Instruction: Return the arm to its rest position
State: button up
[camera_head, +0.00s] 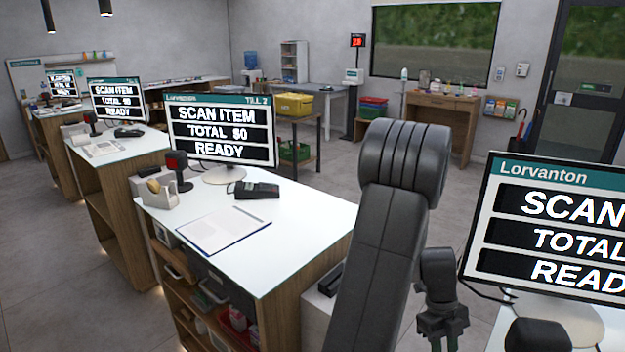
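My arm (385,225) rises from the bottom of the head view, its thick dark grey link and rounded elbow standing between two counters. Beyond the elbow, a smaller wrist part hangs down to its right. My gripper (443,338) points downward at the bottom edge of the view, over the gap left of the right-hand monitor. Its fingertips are partly cut off or too small to tell whether they are apart. I see nothing clearly held in it.
A large monitor (560,225) stands close on the right. Open floor (335,170) lies behind.

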jog(key=shift+r, duration=0.5)
